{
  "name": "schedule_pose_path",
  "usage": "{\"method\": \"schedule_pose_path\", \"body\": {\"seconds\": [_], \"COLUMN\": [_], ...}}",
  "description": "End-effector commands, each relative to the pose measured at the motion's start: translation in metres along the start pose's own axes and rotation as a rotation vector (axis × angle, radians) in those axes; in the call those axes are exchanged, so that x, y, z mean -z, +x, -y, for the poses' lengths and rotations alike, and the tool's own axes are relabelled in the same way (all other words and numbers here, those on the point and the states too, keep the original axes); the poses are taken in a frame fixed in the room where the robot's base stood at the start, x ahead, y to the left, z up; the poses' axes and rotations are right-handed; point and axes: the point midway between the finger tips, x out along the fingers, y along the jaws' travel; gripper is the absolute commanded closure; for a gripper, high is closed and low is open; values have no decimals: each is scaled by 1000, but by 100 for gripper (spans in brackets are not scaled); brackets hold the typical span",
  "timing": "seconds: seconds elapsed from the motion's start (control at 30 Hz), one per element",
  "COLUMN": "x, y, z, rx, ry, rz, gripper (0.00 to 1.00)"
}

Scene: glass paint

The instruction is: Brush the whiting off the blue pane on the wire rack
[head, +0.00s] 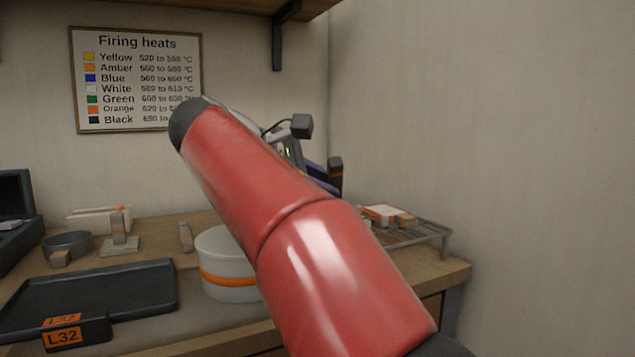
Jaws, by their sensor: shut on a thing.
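My red arm crosses the middle of the head view and hides most of my gripper (317,174); its fingertips do not show. A dark upright handle with an orange band (335,176) shows just right of it, which looks like the brush my gripper is shut on. The brush's bristles are hidden. The wire rack (432,232) stands on the bench at the right, partly behind my arm. White and orange pieces (386,213) show on or over it. I cannot make out the blue pane or any whiting; my arm covers the rack's left part.
A white pot with an orange band (222,281) stands left of my arm. A dark tray labelled L32 (120,292) lies at the front left. Behind it are a grey ring-shaped dish (68,243) and small blocks (119,240). A shelf bracket (280,35) hangs above.

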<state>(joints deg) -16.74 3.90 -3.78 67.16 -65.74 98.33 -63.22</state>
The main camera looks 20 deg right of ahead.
Motion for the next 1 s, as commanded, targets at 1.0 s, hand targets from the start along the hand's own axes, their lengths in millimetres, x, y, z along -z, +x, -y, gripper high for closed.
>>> {"method": "schedule_pose_path", "body": {"seconds": [1.0], "x": [-3], "y": [-1], "z": [2], "rx": [4], "ry": [-3], "rz": [1], "gripper": [100]}}
